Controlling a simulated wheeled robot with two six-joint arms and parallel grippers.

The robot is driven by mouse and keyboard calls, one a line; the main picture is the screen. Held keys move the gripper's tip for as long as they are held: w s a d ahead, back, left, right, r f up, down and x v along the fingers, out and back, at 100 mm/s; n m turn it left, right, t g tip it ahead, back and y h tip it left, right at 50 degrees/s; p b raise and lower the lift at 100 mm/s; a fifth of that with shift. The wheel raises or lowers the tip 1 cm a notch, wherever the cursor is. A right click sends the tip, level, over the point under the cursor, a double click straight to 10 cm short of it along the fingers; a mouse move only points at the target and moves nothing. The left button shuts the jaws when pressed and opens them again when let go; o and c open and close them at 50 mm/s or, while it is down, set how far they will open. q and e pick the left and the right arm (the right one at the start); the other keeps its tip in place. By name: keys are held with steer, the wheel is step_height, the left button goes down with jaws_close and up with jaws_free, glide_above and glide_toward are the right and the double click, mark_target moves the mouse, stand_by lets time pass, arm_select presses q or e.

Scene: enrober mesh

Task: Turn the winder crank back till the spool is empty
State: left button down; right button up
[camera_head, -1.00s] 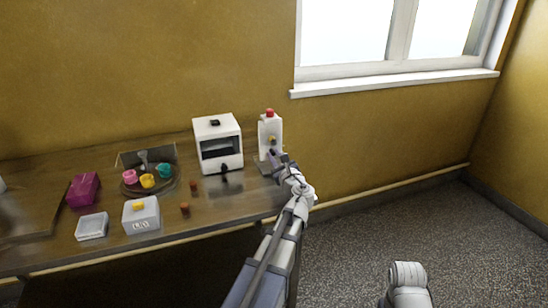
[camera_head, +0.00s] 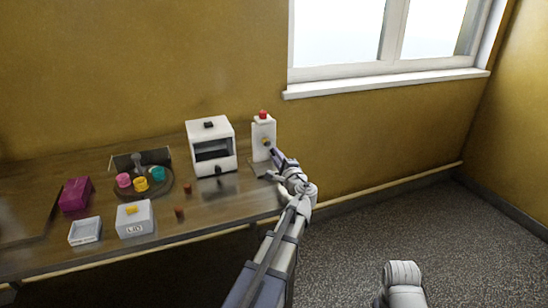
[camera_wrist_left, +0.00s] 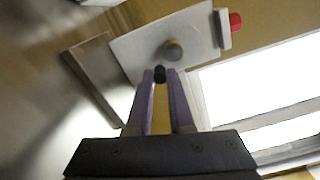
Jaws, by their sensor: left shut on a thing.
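The winder is a white upright box (camera_head: 262,132) with a red cap, at the right end of the table. It also shows tilted in the left wrist view (camera_wrist_left: 140,50). A round grey hub (camera_wrist_left: 172,50) sits on its face there. My left gripper (camera_head: 273,153) is in front of the winder's face. In the left wrist view its fingers (camera_wrist_left: 160,80) are shut on a small black knob (camera_wrist_left: 160,73), apparently the crank's handle, just below the hub. The crank arm is hardly visible, and I cannot tell how much is on the spool. My right gripper is out of view.
A white machine (camera_head: 211,146) with a dark opening stands left of the winder. Farther left are a round tray (camera_head: 166,188) with coloured cups, a white box with a yellow top (camera_head: 135,220), a pale dish (camera_head: 85,232) and a magenta box (camera_head: 75,194).

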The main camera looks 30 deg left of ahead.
arm_select(q)
steer(key=n, duration=0.4)
steer(key=r+n+p, duration=0.1)
steer(key=shift+w+d+n, duration=0.35)
steer(key=shift+w+n, duration=0.05)
steer(key=n, duration=0.2)
steer(key=r+n+p, duration=0.1)
steer(key=n, duration=0.2)
steer(key=shift+w+d+r, duration=0.1)
steer(key=shift+n, duration=0.3)
steer(key=c, duration=0.8)
jaws_free()
steer(key=shift+v, duration=3.95)
steer(key=shift+w, duration=0.1)
